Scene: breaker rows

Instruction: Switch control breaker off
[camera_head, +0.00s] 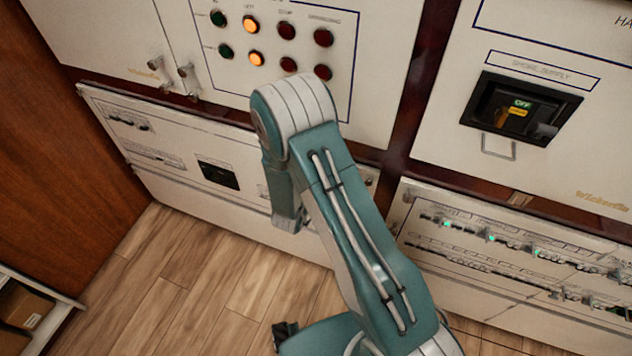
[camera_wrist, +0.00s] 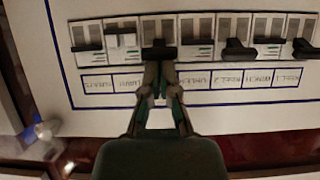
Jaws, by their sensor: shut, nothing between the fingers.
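The wrist view shows a row of several breakers with dark levers on a white panel, seen upside down. Their labels are too blurred for me to tell which one is the control breaker. My gripper (camera_wrist: 160,72) is shut and empty, with its fingertips at the lower edge of the third breaker from the left (camera_wrist: 159,50). The fingers hide that breaker's label. I cannot tell whether the tips touch its lever. To its left is a breaker with its lever higher up (camera_wrist: 122,40); to its right is another breaker (camera_wrist: 197,50). The gripper is hidden in the head view.
The head view shows a panel with green, orange and red buttons (camera_head: 253,25), a shore supply switch (camera_head: 517,108) marked OFF, and a lower right panel with small green lights (camera_head: 490,238). Wooden floor (camera_head: 190,270) is clear at lower left, beside a shelf with a box (camera_head: 25,305).

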